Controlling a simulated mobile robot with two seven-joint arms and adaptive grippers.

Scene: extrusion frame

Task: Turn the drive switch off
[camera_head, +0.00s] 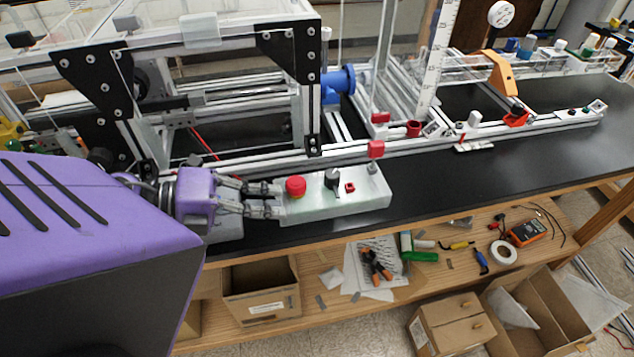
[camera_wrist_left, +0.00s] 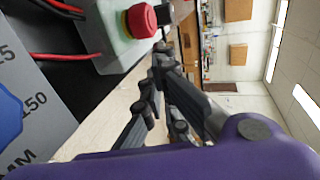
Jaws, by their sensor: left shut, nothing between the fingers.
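A pale grey-green control box (camera_head: 318,207) lies on the black bench top in front of the extrusion frame. On it are a red mushroom button (camera_head: 295,187), a black upright knob (camera_head: 332,180) and a small red switch (camera_head: 350,188). I cannot tell from markings which is the drive switch, nor its setting. My left gripper (camera_head: 279,200) is shut and empty, its fingertips at the left end of the box, beside the red button. I cannot tell whether they touch the box. In the left wrist view, the gripper (camera_wrist_left: 157,80) is below the red button (camera_wrist_left: 140,20). My right gripper is out of view.
An aluminium rail (camera_head: 440,141) with red blocks runs along the bench behind the box. The frame with black corner plates (camera_head: 290,52) stands close behind my left gripper. The black bench top (camera_head: 450,180) is clear to the right.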

